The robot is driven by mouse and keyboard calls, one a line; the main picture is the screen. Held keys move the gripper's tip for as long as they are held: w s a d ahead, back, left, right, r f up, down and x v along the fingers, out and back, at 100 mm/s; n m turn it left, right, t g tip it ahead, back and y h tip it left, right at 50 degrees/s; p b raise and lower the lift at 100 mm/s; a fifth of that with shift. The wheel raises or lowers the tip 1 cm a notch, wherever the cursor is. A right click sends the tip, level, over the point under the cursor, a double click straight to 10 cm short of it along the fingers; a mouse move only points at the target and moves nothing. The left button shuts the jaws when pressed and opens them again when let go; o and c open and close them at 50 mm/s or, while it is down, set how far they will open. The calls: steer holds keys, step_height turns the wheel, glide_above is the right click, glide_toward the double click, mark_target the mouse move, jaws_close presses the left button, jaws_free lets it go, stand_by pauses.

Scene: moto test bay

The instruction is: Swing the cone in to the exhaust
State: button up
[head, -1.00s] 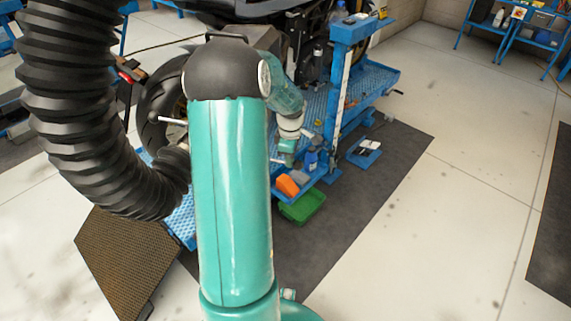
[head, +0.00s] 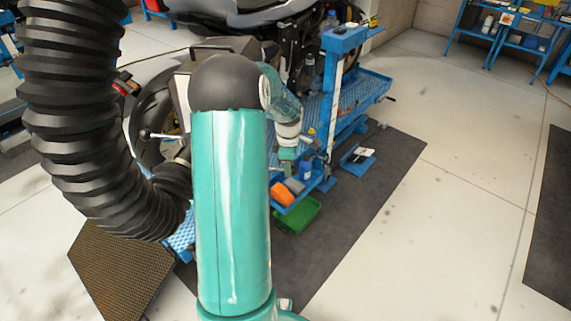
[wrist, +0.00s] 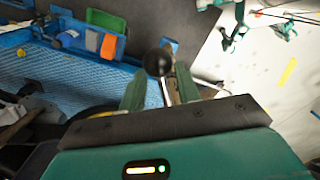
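The thick black ribbed hose (head: 75,120) hangs down the left of the head view and curves right to a black end piece (head: 172,178), which passes behind my upper arm. I cannot make out the cone or the exhaust opening for sure. A silver rod with a black ball knob shows left of my arm in the head view (head: 145,134). In the wrist view a black ball knob (wrist: 158,62) on a silver rod stands between the two green fingers of my gripper (wrist: 160,88). The fingers are apart, with gaps beside the rod. My gripper's fingertips are hidden in the head view.
The motorcycle (head: 255,12) stands on a blue lift (head: 352,90) with a blue post (head: 345,40). An orange bin (head: 282,194) and a green tray (head: 297,216) are right of my arm. A brown grated plate (head: 118,262) lies at lower left. Pale floor (head: 460,170) is clear at right.

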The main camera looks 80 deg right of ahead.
steer(key=shift+w+d, duration=0.1)
steer(key=shift+w, duration=0.2)
steer(key=shift+r, duration=0.15)
steer(key=shift+w, duration=0.1)
steer(key=shift+r, duration=0.45)
step_height(320, 180, up, 13)
steer(key=shift+a, duration=0.2)
steer(key=shift+f, duration=0.1)
